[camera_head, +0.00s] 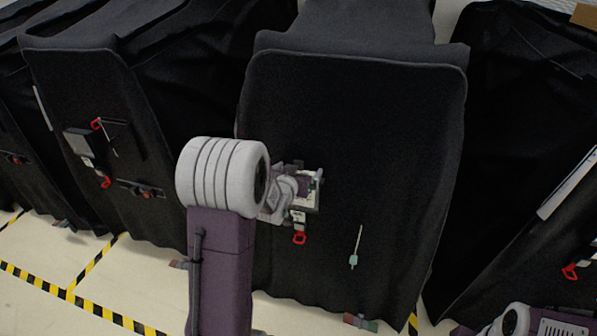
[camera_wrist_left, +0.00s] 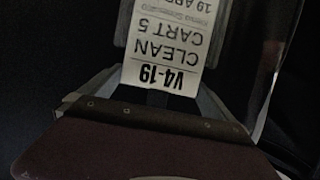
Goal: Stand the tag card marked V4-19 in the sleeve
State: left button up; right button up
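The tag card (camera_wrist_left: 162,62) shows upside down in the left wrist view, reading V4-19, CLEAN and CART 5. Its far end runs out of the top of that view. My left gripper (camera_head: 305,190) is at the front of the middle black-covered cart, partly hidden by my wrist. In the left wrist view its grey fingers slant in toward both sides of the card. Their tips are not clear, so I cannot tell whether they grip it. A clear edge (camera_wrist_left: 273,65) runs along the right there; I cannot tell whether it is the sleeve. My right gripper is out of view.
The black cover (camera_head: 370,120) hangs down the middle cart. A red clip (camera_head: 299,238) and a thin pale-ended tool (camera_head: 353,260) hang on it. Covered carts stand close on both sides. Striped floor tape (camera_head: 75,305) marks the open floor at lower left.

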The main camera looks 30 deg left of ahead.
pick_arm(q)
jog(key=b+v, duration=0.3)
jog(key=v, duration=0.6)
jog(key=shift+b, duration=0.3)
jog(key=shift+a, duration=0.1)
